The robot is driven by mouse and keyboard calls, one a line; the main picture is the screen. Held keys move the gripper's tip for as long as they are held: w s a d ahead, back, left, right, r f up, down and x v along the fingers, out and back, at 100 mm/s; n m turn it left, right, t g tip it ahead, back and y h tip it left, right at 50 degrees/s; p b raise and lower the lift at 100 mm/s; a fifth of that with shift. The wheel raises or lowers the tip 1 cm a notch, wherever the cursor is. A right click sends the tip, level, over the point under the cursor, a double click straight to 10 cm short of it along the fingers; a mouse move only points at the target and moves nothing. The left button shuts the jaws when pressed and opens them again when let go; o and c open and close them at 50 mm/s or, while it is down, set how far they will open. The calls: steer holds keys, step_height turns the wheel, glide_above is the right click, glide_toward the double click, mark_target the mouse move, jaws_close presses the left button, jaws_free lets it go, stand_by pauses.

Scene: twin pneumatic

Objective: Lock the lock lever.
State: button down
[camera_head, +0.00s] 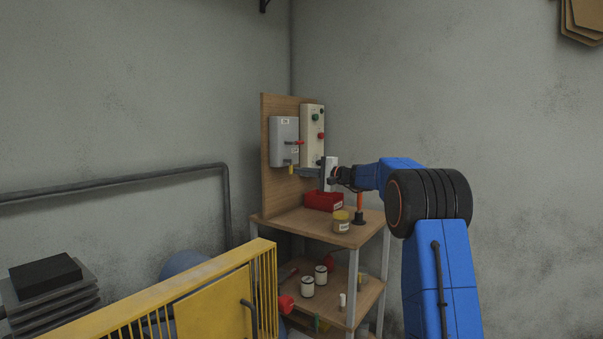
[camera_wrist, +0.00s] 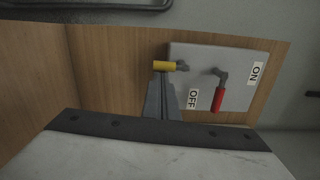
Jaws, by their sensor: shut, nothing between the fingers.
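A grey switch box (camera_head: 281,127) is mounted on a wooden board. In the wrist view the box (camera_wrist: 205,62) carries ON and OFF labels. A lever with a red handle (camera_wrist: 218,98) points toward the OFF label; it sticks out to the right in the head view (camera_head: 298,142). A second lever with a yellow handle (camera_wrist: 165,66) is at the box's edge, hanging down in the head view (camera_head: 290,169). No label shows which is the lock lever. My gripper (camera_wrist: 161,80) is shut and empty, its tips right beside the yellow handle. Whether they touch I cannot tell.
A control panel with buttons (camera_head: 313,128) stands right of the box. A yellow railing (camera_head: 215,290) stands in front at left.

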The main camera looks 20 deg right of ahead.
steer(key=m, duration=0.2)
steer(key=s+a+m, duration=0.1)
steer(key=m, duration=0.1)
steer(key=a+m, duration=0.1)
steer(key=m, duration=0.1)
steer(key=shift+s+f, duration=0.2)
steer(key=shift+f, duration=0.05)
steer(key=m, duration=0.2)
steer(key=s+a+m, duration=0.1)
steer(key=m, duration=0.1)
steer(key=shift+a+r, duration=0.1)
steer(key=shift+r, duration=0.1)
steer(key=shift+a+r, duration=0.1)
stand_by(0.5)
steer(key=s+d+f, duration=0.4)
steer(key=s+d, duration=0.3)
steer(key=d, duration=0.1)
steer(key=shift+s, duration=0.25)
stand_by(0.4)
steer(key=shift+d, duration=0.1)
